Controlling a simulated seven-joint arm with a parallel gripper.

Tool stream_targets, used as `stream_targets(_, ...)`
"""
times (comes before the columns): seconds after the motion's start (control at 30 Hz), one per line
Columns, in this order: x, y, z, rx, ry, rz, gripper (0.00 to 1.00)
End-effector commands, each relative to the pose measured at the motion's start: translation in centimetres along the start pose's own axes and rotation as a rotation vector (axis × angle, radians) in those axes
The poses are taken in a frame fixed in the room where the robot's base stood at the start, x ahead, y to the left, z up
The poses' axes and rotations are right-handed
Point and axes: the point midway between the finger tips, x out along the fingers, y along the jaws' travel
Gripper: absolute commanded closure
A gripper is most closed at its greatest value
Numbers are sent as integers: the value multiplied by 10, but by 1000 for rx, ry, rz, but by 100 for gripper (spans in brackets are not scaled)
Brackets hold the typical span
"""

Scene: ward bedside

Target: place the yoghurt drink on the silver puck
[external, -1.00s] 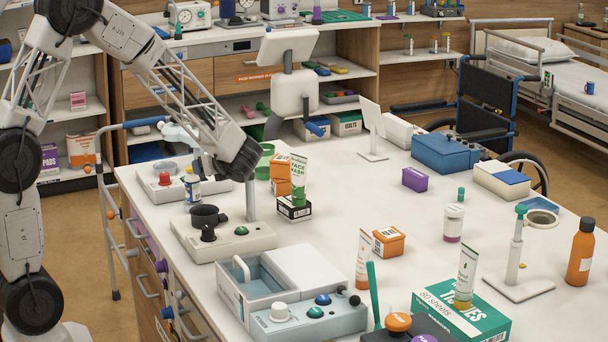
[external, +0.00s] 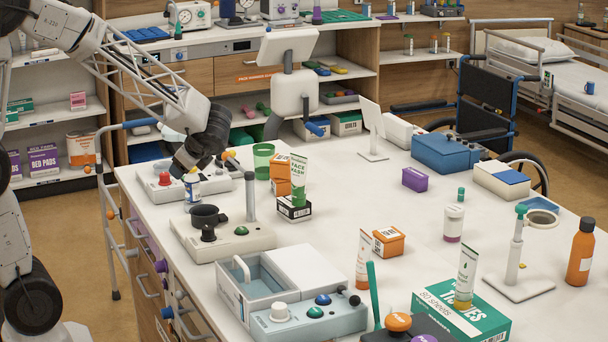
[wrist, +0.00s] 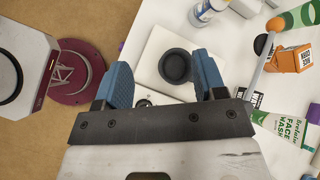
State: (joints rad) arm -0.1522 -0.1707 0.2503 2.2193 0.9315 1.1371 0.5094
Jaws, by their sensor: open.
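My gripper (wrist: 163,82) is open and empty, with its blue fingers apart in the wrist view. In the external view my dark gripper end (external: 190,155) is above the counter's left end, its fingertips unclear. A small white bottle with a blue label (external: 192,190) stands close by; it also shows at the top of the wrist view (wrist: 205,12). A white container with a purple lower band (external: 453,222) stands at the right of the counter. I cannot tell which is the yoghurt drink. I cannot clearly pick out a silver puck.
A face wash tube (external: 299,182), green cup (external: 263,160) and orange boxes (external: 281,178) stand nearby. The middle of the counter (external: 340,215) is mostly clear.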

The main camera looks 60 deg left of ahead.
Motion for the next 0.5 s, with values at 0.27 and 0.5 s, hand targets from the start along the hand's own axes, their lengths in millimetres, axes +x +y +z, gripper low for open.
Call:
stream_targets(0.27, -45, 64, 13, -255, 196, 98, 36)
stream_targets(0.5, -80, 118, 20, -466, 364, 208, 36)
